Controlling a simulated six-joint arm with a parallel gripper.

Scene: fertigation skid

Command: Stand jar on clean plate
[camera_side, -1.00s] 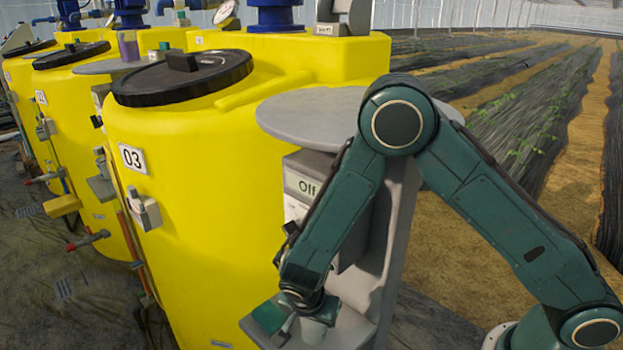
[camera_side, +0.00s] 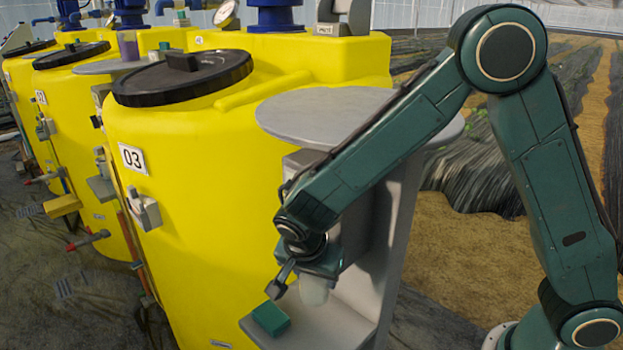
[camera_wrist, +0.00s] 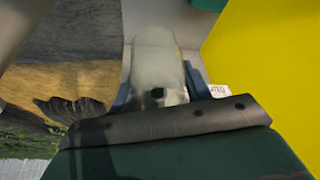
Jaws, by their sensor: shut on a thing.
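My gripper (camera_side: 318,279) is shut on a pale, cloudy jar (camera_side: 315,293) and holds it roughly upright above the low grey shelf (camera_side: 335,328) at the front of tank 03. In the wrist view the jar (camera_wrist: 158,62) sits between the two dark blue fingers. A round grey plate (camera_side: 310,112) is mounted higher up, beside the tank, and stands empty. My arm passes in front of its right part. I cannot tell whether this is the clean plate; no plate is labelled clean in view.
A green block (camera_side: 271,318) lies on the low shelf, left of the jar. The yellow tank (camera_side: 200,220) stands close on the left, with a black lid (camera_side: 185,78). A grey upright panel (camera_side: 390,250) stands right of the shelf. The round plate overhangs this space.

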